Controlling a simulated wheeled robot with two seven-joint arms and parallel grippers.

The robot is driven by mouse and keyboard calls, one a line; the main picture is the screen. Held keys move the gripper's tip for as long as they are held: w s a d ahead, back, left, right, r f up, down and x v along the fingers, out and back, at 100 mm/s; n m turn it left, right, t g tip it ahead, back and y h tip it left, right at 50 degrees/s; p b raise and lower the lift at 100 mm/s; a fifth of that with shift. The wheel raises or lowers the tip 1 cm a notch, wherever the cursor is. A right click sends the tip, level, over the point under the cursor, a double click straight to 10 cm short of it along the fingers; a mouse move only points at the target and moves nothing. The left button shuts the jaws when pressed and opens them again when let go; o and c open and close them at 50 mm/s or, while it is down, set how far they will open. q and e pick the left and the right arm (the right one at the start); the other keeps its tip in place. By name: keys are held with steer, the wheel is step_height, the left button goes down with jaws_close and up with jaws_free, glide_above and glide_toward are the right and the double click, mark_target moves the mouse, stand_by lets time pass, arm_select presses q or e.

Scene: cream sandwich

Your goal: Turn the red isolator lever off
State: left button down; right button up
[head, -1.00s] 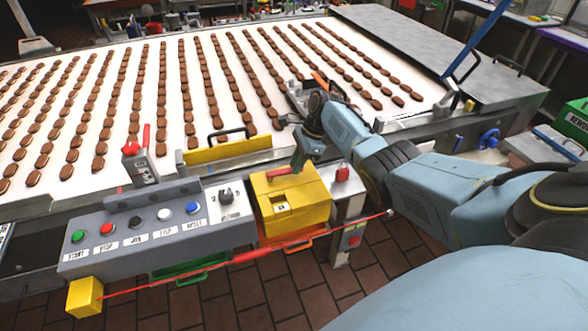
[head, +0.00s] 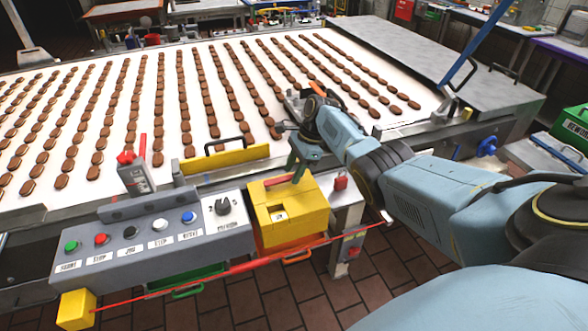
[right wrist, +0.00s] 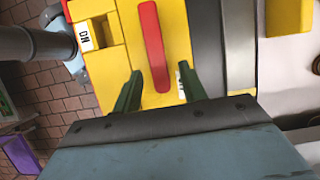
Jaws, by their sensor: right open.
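The red isolator lever (right wrist: 154,45) lies flat on top of the yellow isolator box (head: 305,224). In the head view the lever (head: 279,180) shows only as a short red strip, partly hidden by my right gripper. A white "ON" label (right wrist: 86,36) shows beside the lever in the right wrist view. My right gripper (right wrist: 158,92) is open, with one green finger on each side of the lever's near end. I cannot tell whether the fingers touch it. In the head view my right gripper (head: 297,172) is over the box. My left gripper is not in view.
A grey button panel (head: 150,232) with coloured buttons and a black knob stands left of the box. A red cord (head: 235,270) runs along the front. Behind is the white conveyor (head: 120,110) with rows of brown biscuits. A small red button (head: 340,183) is right of the box.

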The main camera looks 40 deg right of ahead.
steer(key=p+v, duration=0.1)
steer(key=v, duration=1.2)
steer(key=shift+r, duration=0.2)
